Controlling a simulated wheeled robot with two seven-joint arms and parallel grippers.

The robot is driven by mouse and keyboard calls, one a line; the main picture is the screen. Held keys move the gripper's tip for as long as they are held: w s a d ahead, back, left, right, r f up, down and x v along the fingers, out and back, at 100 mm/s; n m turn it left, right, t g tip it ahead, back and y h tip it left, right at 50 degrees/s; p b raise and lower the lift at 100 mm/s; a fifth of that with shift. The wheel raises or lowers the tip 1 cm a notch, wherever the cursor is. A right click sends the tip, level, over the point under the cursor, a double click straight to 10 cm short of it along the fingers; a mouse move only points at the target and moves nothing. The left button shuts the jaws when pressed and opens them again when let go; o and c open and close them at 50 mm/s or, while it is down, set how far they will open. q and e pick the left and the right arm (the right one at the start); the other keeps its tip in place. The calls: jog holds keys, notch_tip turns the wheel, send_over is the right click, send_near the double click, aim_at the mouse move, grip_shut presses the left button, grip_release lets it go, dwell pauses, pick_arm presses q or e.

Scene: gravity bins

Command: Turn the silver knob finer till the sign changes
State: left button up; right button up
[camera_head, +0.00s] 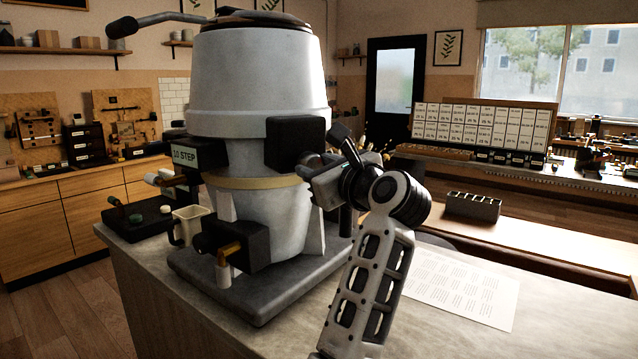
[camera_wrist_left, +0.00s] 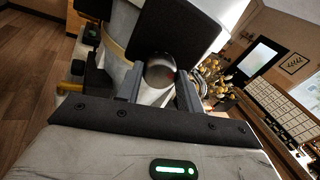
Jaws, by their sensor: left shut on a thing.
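The big grey-white grinder (camera_head: 255,80) stands on a dark base on the counter. A black block (camera_head: 295,142) sits on the grinder's right side. My left gripper (camera_head: 312,168) reaches this side from the right and is shut on the silver knob. In the left wrist view the round silver knob (camera_wrist_left: 159,72) sits between my two fingers (camera_wrist_left: 160,88), against the black block. In the head view the knob is mostly hidden by my gripper. The small sign (camera_head: 185,156) on the grinder's left side reads "10 STEP". My right gripper is in neither view.
A cream jug (camera_head: 188,226) stands left of the grinder, by a dark tray (camera_head: 130,222). A black spout block (camera_head: 236,245) juts out at the front. A printed sheet (camera_head: 462,290) lies on the counter at right. A long crank handle (camera_head: 160,20) sticks out on top.

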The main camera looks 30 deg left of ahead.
pick_arm(q)
jog(key=o, duration=1)
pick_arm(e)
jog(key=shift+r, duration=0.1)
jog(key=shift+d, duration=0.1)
pick_arm(q)
jog(key=shift+s+d, duration=0.1)
jog(key=shift+d, duration=0.1)
jog(key=b+v, duration=0.2)
jog(key=v, duration=0.5)
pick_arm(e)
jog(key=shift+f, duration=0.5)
pick_arm(q)
jog(key=shift+s, duration=0.1)
